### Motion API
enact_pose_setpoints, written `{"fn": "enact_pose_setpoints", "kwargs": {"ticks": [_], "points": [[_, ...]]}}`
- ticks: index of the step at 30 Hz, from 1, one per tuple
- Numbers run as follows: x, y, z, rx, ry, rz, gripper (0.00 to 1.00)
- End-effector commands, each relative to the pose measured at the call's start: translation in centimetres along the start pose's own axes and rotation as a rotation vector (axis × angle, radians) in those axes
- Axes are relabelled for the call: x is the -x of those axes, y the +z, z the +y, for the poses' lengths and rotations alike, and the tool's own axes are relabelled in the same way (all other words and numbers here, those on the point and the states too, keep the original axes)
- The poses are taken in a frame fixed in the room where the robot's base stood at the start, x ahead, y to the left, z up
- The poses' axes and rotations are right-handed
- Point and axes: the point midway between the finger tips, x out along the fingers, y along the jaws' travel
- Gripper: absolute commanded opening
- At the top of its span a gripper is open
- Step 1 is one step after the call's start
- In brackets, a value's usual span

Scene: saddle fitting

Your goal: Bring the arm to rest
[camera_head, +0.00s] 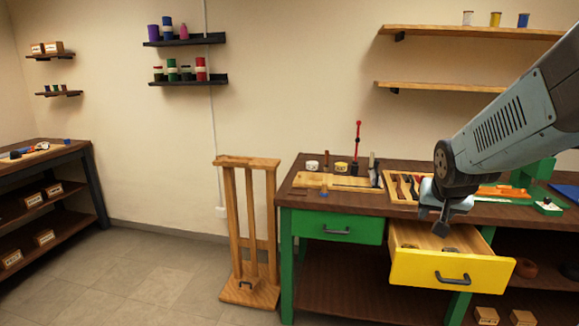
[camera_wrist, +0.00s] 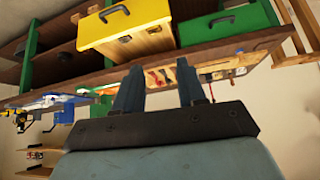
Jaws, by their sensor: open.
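My gripper (camera_head: 443,222) hangs from my grey arm at the right of the head view, in front of the workbench and above the open yellow drawer. In the wrist view my gripper (camera_wrist: 160,88) shows its two dark fingers spread apart with nothing between them. The yellow drawer (camera_head: 440,272) is pulled out of the green bench, and some small dark items lie inside it. The drawer front (camera_wrist: 124,25) also shows in the wrist view, which is turned upside down.
The workbench (camera_head: 300,188) carries a wooden tool tray (camera_head: 392,190), jars and a red-topped rod. A green drawer (camera_head: 338,228) is closed at its left. A wooden stand (camera_head: 250,285) stands left of the bench. Open floor (camera_head: 150,270) lies farther left. Shelves (camera_head: 470,87) hang above.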

Motion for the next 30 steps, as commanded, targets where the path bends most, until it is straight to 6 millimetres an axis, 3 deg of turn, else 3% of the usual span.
{"fn": "enact_pose_setpoints", "kwargs": {"ticks": [1,9,15,21,30], "points": [[1.6,0.4,-0.6,0.024,-0.01,-0.003,0.4],[9.0,4.4,-2.7,0.154,-0.076,-0.077,0.4],[13.4,7.7,-3.5,0.247,-0.139,-0.127,0.4],[15.3,9.4,-3.8,0.294,-0.174,-0.154,0.4],[15.5,9.6,-3.8,0.3,-0.178,-0.158,0.4]]}}
